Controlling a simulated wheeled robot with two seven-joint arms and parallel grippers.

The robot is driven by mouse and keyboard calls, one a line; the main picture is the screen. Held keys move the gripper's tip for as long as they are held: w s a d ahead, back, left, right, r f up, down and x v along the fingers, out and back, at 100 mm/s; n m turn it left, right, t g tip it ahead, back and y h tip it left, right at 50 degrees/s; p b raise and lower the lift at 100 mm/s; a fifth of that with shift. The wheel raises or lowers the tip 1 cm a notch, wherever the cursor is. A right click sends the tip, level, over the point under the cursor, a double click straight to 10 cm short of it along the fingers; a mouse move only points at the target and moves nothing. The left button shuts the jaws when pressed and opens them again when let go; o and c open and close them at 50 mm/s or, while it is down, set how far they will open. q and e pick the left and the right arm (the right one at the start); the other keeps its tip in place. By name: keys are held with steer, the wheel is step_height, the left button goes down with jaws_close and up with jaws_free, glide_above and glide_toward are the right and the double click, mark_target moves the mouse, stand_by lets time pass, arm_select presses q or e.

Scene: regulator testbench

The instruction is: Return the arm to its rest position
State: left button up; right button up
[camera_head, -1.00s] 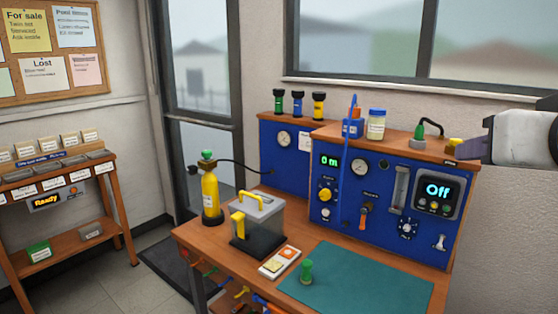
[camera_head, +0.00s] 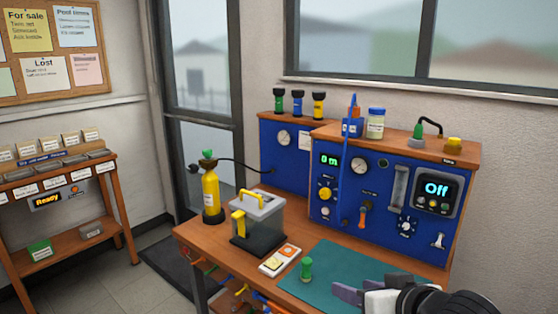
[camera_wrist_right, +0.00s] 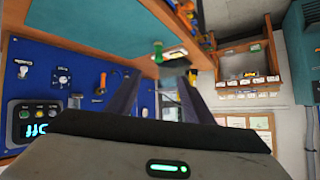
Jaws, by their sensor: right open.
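My right gripper (camera_head: 352,294) is at the lower right of the head view, over the right part of the teal mat (camera_head: 345,272). Its jaws are open and nothing shows between them; its arm comes in from the bottom right. In the right wrist view the two dark fingers (camera_wrist_right: 158,95) stand apart, with the blue panel to their left and the bench top above. My left gripper is not in the head view.
A green knobbed part (camera_head: 306,269) stands on the mat's left side.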

steer(key=s+f+g, duration=0.1)
steer(key=s+f, duration=0.4)
steer(key=f, duration=0.5)
steer(key=s+f, duration=0.5)
steer(key=f, duration=0.5)
steer(key=s+d+f+g+h, duration=0.1)
steer(key=s+f, duration=1)
steer(key=s, duration=0.3)
steer(key=shift+s+d, duration=0.2)
